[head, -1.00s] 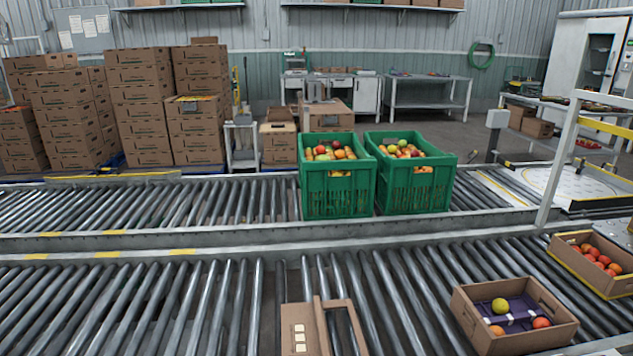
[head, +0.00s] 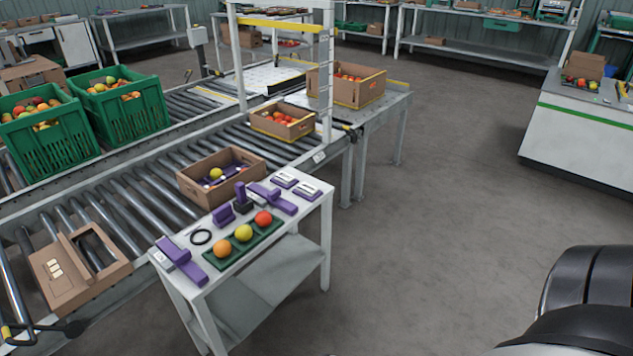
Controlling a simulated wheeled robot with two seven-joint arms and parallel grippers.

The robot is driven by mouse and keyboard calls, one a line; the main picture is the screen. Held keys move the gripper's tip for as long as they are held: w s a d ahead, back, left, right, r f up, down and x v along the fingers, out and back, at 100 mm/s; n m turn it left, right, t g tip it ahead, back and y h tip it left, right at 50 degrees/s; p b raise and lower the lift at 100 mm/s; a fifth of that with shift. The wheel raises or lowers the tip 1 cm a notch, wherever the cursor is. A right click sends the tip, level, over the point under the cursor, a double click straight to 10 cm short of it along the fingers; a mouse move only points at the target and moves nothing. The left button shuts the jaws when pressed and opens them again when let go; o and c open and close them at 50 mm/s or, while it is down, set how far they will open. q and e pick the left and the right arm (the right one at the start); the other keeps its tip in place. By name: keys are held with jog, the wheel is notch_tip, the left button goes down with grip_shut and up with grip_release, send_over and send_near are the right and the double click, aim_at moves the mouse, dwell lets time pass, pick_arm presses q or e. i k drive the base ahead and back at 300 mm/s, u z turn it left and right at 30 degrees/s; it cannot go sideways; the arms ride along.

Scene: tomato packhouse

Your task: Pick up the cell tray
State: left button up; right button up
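No thing is clearly marked as the cell tray. A dark green tray (head: 212,262) lies on the white side stand and holds an orange, a yellow and a red tomato in a row. A purple insert (head: 234,171) sits inside an open cardboard box (head: 204,194) on the near roller conveyor, with a yellow fruit in it; its layout is partly hidden by the box wall. I cannot tell which of the two is the cell tray. Neither of my grippers is in view.
A cardboard piece with an opening (head: 72,285) lies on the near rollers. Green crates (head: 130,120) stand on the far conveyor. The floor (head: 440,215) right of the stand is clear.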

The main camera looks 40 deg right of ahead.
aim_at(228, 171)
jog(key=z, duration=1)
jog(key=i, duration=0.6)
jog(key=u, duration=0.45)
jog(key=k, duration=0.5)
jog(key=z, duration=1.35)
jog(key=i, duration=4.85)
jog(key=u, duration=4.1)
